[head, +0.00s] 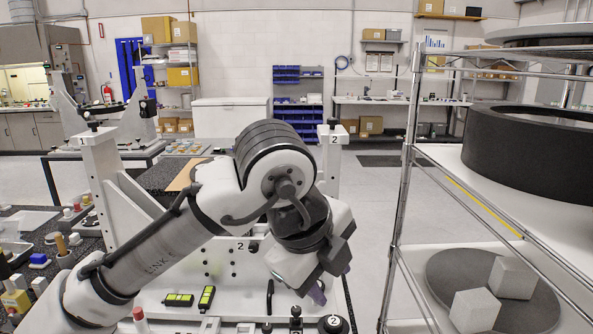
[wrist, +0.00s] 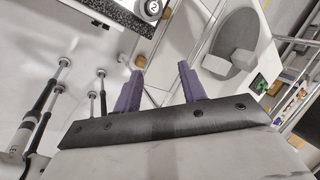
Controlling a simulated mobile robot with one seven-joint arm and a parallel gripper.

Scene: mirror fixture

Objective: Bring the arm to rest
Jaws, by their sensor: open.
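My arm (head: 165,245) reaches up from the lower left in the head view and bends down at the middle. My gripper (head: 318,294) hangs at its end, above the lower part of the white fixture. In the wrist view my gripper (wrist: 160,82) shows two purple fingers set well apart, with nothing between them. The fingers touch nothing that I can see.
A wire rack (head: 400,190) stands at right, close to my gripper. It holds a large black ring (head: 535,150) and a grey disc (head: 440,275) with two pale blocks (head: 475,310). A bench with small parts (head: 40,240) is at left. Open floor (head: 375,200) lies behind.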

